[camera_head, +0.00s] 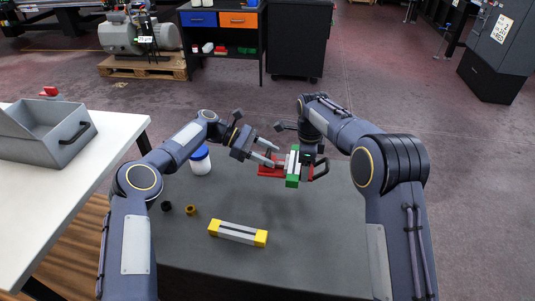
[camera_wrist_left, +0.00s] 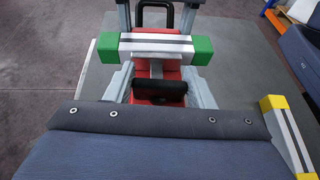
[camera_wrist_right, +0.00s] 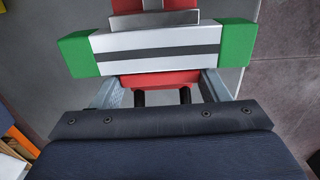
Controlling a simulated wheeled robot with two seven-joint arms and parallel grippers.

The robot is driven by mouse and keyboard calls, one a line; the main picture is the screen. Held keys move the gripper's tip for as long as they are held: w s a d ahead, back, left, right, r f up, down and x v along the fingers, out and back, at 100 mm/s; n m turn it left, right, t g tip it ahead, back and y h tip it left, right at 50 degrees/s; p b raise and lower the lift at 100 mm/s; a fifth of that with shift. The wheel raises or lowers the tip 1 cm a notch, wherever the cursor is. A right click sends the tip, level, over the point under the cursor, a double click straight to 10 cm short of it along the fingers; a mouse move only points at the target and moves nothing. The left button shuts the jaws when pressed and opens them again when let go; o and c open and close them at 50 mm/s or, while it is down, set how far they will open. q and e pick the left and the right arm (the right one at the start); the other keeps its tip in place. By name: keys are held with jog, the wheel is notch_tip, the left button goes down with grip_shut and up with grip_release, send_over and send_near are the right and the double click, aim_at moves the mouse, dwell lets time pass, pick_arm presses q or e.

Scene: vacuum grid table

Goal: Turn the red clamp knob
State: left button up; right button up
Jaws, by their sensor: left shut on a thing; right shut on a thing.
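The red clamp (camera_head: 270,171) is held above the dark table (camera_head: 300,240). It lies against a grey-and-white block with green ends (camera_head: 292,180), which crosses it. In the left wrist view the fingers of my left gripper (camera_wrist_left: 160,88) close on both sides of the clamp's red end, with a dark cylinder (camera_wrist_left: 160,91) between them. My right gripper (camera_wrist_right: 160,88) is shut on the clamp's other red end, beside the black handle (camera_head: 320,171). The two grippers face each other across the block. The exact finger contacts are partly hidden.
A similar block with yellow ends (camera_head: 238,233) lies on the table. A white bottle with a blue cap (camera_head: 200,162), a black part (camera_head: 166,206) and a brass part (camera_head: 190,210) stand at the left. A grey bin (camera_head: 45,135) sits on a white table. The table's front right is clear.

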aim_at(267, 153)
pick_arm(q)
jog(key=shift+f+m+g, duration=0.1)
jog(key=shift+m+g, duration=0.3)
jog(key=shift+g, duration=0.1)
jog(key=o, duration=1)
notch_tip(267, 153, up, 10)
jog(key=shift+r, duration=0.1)
